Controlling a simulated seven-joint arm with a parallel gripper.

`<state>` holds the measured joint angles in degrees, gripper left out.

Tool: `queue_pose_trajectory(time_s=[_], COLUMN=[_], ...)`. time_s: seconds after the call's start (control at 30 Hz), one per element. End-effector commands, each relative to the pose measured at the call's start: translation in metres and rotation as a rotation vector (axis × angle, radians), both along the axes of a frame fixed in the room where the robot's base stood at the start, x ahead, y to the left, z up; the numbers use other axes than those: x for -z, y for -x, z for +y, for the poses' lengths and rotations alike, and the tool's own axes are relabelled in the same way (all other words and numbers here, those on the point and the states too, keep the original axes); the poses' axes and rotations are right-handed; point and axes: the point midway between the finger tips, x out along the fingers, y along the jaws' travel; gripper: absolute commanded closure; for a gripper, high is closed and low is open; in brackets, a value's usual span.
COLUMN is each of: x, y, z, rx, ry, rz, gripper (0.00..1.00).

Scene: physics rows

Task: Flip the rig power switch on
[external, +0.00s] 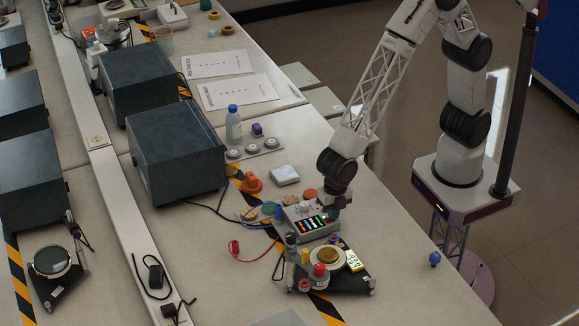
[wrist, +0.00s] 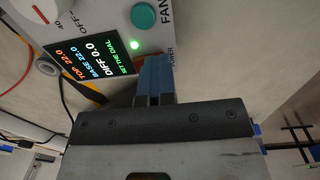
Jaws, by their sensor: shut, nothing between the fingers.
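The rig's control box (external: 306,224) is a pale box with a dark screen, standing on the bench in the external view. In the wrist view the box (wrist: 108,18) fills the top, with its lit screen (wrist: 92,46) reading TOP 22.0, BASE 22.0, DIFF 0.0 and "SET THE DIAL". A small green light (wrist: 134,44) glows beside it. My gripper (wrist: 153,60) is shut and empty, its blue fingertips at the box edge by the partly covered "POWER" label. In the external view my gripper (external: 334,211) is at the box's right side.
A teal button (wrist: 143,16) marked FAN and a white dial (wrist: 42,9) are on the box face. A dark stand (external: 338,282) with a round brass-coloured disc (external: 325,257) and small jars is in front of the box. Cables lie left. The bench right of the box is mostly clear.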

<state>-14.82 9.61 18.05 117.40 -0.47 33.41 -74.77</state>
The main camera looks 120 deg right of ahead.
Motion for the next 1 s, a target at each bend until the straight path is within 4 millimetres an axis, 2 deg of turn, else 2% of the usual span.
queue_pose_trajectory(time_s=[0.03,0.47,1.0], x=[0.012,0.016,0.01], y=[0.007,0.01,-0.009], z=[0.0,0.0,-0.001], rx=[-0.001,-0.002,-0.001], ry=[0.004,0.006,0.004], rz=[0.018,0.028,0.018], gripper=[1.0,1.0,1.0])
